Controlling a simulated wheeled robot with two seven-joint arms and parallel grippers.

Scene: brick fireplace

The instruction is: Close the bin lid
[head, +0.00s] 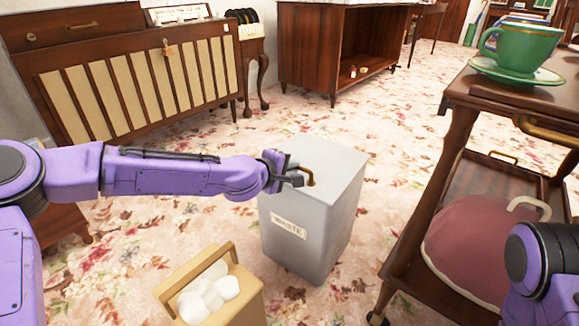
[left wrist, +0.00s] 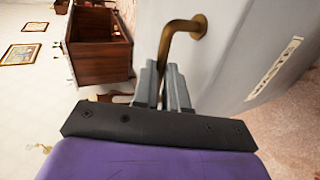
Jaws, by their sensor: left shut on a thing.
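The grey bin (head: 318,228) stands on the carpet, with a small plate label on its front; its grey side also shows in the left wrist view (left wrist: 240,60). Its lid (head: 340,165) looks flat on top, and I see no clear gap beneath it. A bent brass handle (head: 310,174) rises from the lid; it also shows in the left wrist view (left wrist: 176,32). My left gripper (head: 297,177) is at this handle, its fingers (left wrist: 166,84) shut on the handle's end. My right arm shows at the lower right, its gripper out of view.
A tan caddy (head: 238,300) with white round items stands in front of the bin. A wooden cart (head: 455,150) at right carries a green cup (head: 524,45) and a pink bag-like thing (head: 475,240). A slatted cabinet (head: 130,85) stands behind. Carpet beyond the bin is open.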

